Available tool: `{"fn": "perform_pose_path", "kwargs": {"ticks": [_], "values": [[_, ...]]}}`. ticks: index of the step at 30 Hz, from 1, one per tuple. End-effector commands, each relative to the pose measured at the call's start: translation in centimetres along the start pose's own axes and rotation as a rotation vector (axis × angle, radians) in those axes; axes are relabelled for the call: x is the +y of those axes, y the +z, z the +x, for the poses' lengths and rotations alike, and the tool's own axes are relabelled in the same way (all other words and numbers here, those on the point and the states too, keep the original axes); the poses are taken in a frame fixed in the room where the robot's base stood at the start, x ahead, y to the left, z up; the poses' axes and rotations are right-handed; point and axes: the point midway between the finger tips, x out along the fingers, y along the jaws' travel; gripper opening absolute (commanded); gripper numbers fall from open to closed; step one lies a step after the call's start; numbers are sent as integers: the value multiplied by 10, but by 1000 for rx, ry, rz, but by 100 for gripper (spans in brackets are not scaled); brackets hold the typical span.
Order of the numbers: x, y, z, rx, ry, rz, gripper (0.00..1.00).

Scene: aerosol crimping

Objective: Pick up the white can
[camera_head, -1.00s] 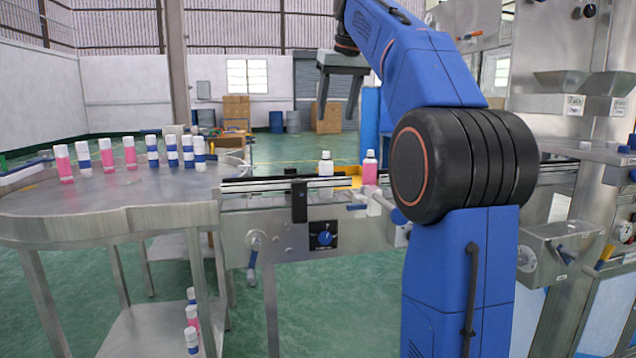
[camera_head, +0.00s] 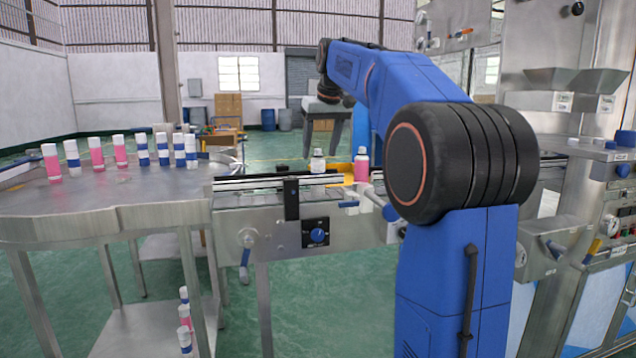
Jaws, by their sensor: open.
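The white can (camera_head: 317,164) stands upright on the conveyor, left of a pink can (camera_head: 361,164) with a white cap. My gripper (camera_head: 321,153) points down with its fingers apart and empty. I cannot tell the depth between the fingers and the can.
The conveyor (camera_head: 262,192) has side rails and a black bracket (camera_head: 291,200). A round metal table (camera_head: 110,200) at left carries several pink and blue-banded cans. Metal machinery (camera_head: 560,120) stands at right.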

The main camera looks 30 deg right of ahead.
Motion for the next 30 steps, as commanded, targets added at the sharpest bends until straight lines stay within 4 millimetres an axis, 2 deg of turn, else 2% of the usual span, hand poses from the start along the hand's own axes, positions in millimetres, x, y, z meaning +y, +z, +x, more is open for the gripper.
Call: {"fn": "perform_pose_path", "kwargs": {"ticks": [9, 19, 26, 30], "values": [[0, 3, 40, -1, 0, 0, 56], [0, 3, 46, -1, 0, 0, 56], [0, 3, 46, 0, 0, 0, 1], [0, 3, 45, 0, 0, 0, 1]]}}
